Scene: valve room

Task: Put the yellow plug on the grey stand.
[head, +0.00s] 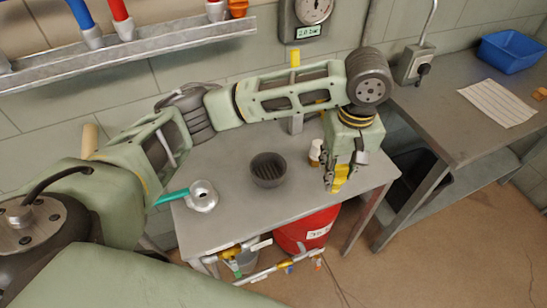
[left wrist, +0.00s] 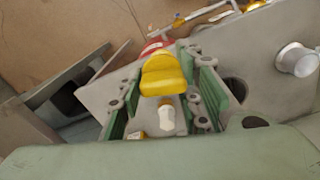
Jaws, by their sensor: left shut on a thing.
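The yellow plug (head: 340,178) is between the fingertips of my left gripper (head: 338,183), over the right part of the grey table. In the left wrist view the plug (left wrist: 163,75) sits between the green fingers of the left gripper (left wrist: 165,85), which is shut on it. A round dark grey ribbed holder (head: 268,170) stands on the table left of the gripper. A grey upright (head: 296,124) shows behind my arm, partly hidden by it. I cannot tell which of these is the grey stand. My right gripper is not in view.
A small white bottle (head: 315,152) stands close left of the gripper. A silver cup with a green handle (head: 202,196) is at the table's left. A red bucket (head: 305,232) and pipes are below the front edge. A metal bench (head: 440,120) stands right. The front table middle is clear.

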